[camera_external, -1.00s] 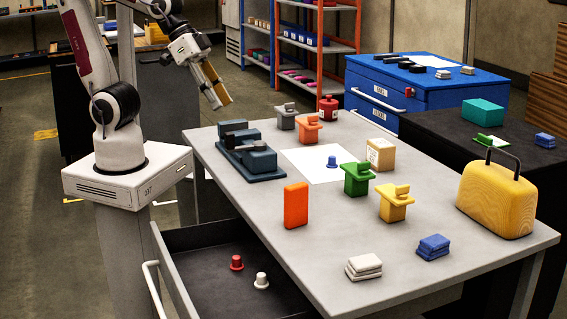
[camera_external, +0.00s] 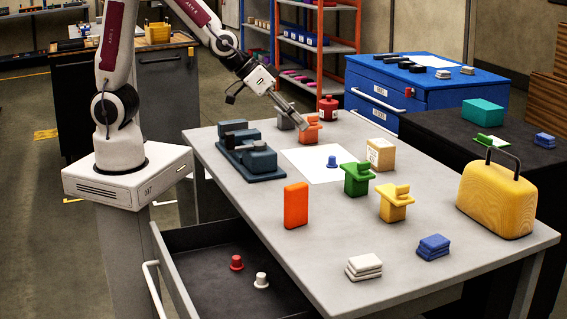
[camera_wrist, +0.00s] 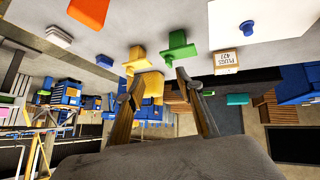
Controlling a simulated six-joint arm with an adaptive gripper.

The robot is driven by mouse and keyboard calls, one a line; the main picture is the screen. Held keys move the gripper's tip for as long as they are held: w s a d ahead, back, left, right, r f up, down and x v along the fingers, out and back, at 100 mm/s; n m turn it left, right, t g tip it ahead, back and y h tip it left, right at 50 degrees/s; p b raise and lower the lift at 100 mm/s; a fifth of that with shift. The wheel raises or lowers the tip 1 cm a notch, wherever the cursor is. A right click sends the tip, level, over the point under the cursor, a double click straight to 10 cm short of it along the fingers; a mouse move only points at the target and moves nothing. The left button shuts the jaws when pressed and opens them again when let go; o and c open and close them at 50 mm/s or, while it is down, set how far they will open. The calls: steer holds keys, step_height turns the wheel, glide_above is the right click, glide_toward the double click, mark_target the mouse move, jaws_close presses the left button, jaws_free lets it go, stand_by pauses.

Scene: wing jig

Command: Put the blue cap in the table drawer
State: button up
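The small blue cap (camera_external: 332,162) stands on the white sheet (camera_external: 310,176) in the middle of the grey table; it also shows at the upper right of the wrist view (camera_wrist: 247,27). The table drawer (camera_external: 212,285) is pulled open at the front left, with a red cap (camera_external: 236,263) and a white cap (camera_external: 261,281) inside. My gripper (camera_external: 301,126) is above the table's back part, overlapping the orange part in the picture, up and left of the blue cap. In the wrist view its two fingers (camera_wrist: 160,78) are spread with nothing between them.
A dark blue-grey fixture (camera_external: 250,158) stands at the table's left. An orange block (camera_external: 296,205), green part (camera_external: 356,180), yellow part (camera_external: 394,203) and tan box (camera_external: 380,154) surround the sheet. A yellow case (camera_external: 497,203) stands at the right edge.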

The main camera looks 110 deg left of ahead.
steer(key=w+a+f+n+y, duration=0.2)
steer(key=a+f+n+y, duration=0.1)
steer(key=a+f, duration=0.65)
steer(key=n+g+y, duration=0.2)
steer(key=y, duration=0.1)
glide_toward(331, 157)
steer(key=x, duration=0.3)
steer(key=shift+w+d, duration=0.1)
steer(key=shift+d, duration=0.15)
steer(key=shift+w+a+f, duration=0.1)
steer(key=shift+x, duration=1.15)
steer(key=shift+a, duration=0.15)
steer(key=shift+x, duration=2.5)
steer(key=shift+a, duration=0.15)
steer(key=c, duration=1)
